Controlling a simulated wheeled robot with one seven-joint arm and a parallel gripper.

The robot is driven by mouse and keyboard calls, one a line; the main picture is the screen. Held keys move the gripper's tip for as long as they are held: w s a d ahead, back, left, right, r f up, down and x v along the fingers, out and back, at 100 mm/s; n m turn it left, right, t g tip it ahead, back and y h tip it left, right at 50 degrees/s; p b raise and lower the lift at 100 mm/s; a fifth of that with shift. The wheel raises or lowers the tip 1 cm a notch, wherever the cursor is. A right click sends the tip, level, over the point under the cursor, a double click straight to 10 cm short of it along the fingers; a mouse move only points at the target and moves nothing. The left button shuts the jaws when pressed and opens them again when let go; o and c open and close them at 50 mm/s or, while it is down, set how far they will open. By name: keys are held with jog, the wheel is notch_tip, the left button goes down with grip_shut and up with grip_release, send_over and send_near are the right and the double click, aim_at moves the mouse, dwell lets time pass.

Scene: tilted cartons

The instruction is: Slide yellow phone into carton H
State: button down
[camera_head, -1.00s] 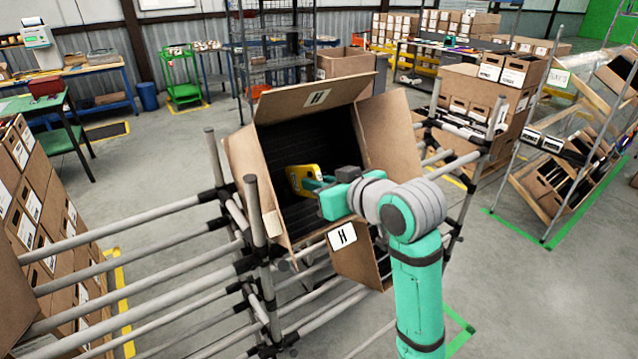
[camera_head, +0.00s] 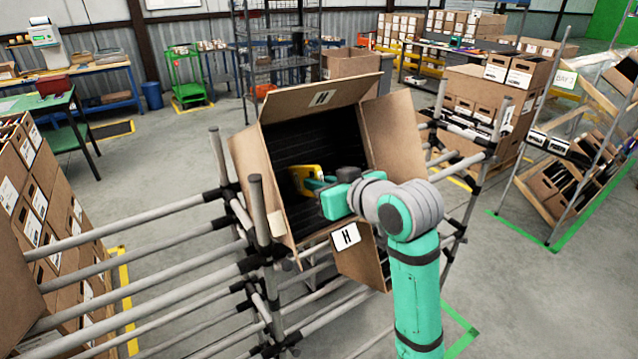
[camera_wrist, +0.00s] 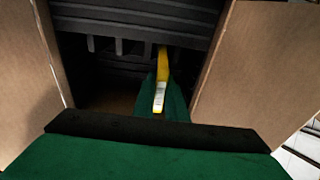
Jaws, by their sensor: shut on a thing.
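Carton H (camera_head: 345,236) is an open brown box, tilted on a pipe rack, with H labels on its upper and lower flaps. Its dark interior has ribbed, slotted dividers, which also show in the wrist view (camera_wrist: 130,20). My gripper (camera_head: 322,184) reaches into the carton's opening and is shut on the yellow phone (camera_head: 306,179). In the wrist view the phone (camera_wrist: 161,82) shows edge-on between the green fingers, its far end close to the slotted dividers. I cannot tell whether it is inside a slot. The fingers hide part of the phone.
Carton flaps stand on both sides of my gripper, the right one (camera_head: 395,135) near my arm. Grey pipes of the rack (camera_head: 150,235) run to the left. Stacked cartons (camera_head: 40,190) stand at far left, and a shelf with cartons at right.

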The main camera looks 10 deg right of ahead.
jog(key=shift+w+f, duration=0.1)
jog(key=shift+w, duration=0.1)
jog(key=shift+s+f+x, duration=0.1)
jog(key=shift+f+x, duration=0.05)
jog(key=shift+x, duration=0.7)
jog(key=shift+s+f+x, duration=0.1)
jog(key=shift+f+x, duration=0.1)
jog(key=shift+x, duration=0.6)
jog(key=shift+f+x, duration=0.15)
jog(key=shift+x, duration=0.7)
jog(key=shift+w+f, duration=0.1)
jog(key=shift+w, duration=0.05)
dwell(0.6)
jog(key=c, duration=1.8)
grip_release()
jog(key=shift+o, duration=0.4)
jog(key=shift+r+v, duration=0.25)
jog(key=shift+v, duration=1.95)
jog(key=shift+r+v, duration=0.25)
jog(key=shift+v, duration=2)
jog(key=shift+w+a, duration=0.15)
